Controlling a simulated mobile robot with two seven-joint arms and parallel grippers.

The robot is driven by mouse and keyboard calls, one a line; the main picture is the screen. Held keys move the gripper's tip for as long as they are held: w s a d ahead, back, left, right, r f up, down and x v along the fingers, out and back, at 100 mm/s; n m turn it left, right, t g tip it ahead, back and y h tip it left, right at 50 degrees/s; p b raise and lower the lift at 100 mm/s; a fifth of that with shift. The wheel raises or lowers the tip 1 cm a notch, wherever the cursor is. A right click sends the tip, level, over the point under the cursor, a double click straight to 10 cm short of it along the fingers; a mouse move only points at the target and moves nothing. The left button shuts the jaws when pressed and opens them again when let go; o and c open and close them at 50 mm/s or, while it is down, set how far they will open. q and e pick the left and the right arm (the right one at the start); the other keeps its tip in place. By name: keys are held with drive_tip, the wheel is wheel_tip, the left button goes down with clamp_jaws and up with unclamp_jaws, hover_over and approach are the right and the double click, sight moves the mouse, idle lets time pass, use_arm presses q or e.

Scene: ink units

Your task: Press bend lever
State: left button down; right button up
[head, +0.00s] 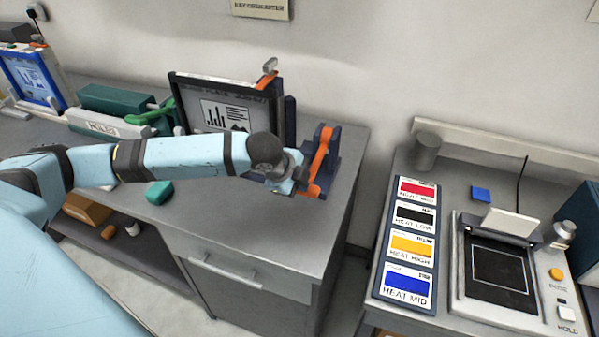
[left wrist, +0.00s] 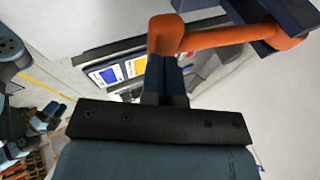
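The bend lever is an orange arm (head: 321,150) on a dark blue bracket (head: 331,142) at the right end of the grey bench in the head view. In the left wrist view the orange lever (left wrist: 225,39) crosses the top, with a rounded end at its left. My left gripper (head: 303,188) is at the lever's lower end. In the left wrist view its fingers (left wrist: 166,72) are together, with their tips just below the rounded orange end. I cannot tell whether they touch it.
A framed screen panel (head: 225,108) stands behind my left arm. A green device (head: 115,102) and a teal block (head: 159,192) are on the bench (head: 240,225). Across a gap, a second bench holds colored heat cards (head: 412,235) and a heating plate (head: 500,270).

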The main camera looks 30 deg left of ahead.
use_arm(q)
wheel_tip(320, 180, down, 2)
drive_tip(key=shift+f, duration=0.1)
drive_tip(key=shift+s, duration=0.1)
use_arm(e)
drive_tip(key=shift+s, duration=0.15)
idle(0.4)
use_arm(q)
drive_tip(key=d+p+v, duration=0.1)
drive_tip(key=p+v, duration=0.3)
drive_tip(key=v, duration=1)
drive_tip(key=shift+w+r, duration=0.3)
use_arm(e)
drive_tip(key=r, duration=0.2)
drive_tip(key=s+r, duration=0.1)
drive_tip(key=shift+d+r, duration=0.35)
drive_tip(key=shift+r, duration=0.05)
use_arm(q)
drive_tip(key=shift+d, duration=0.1)
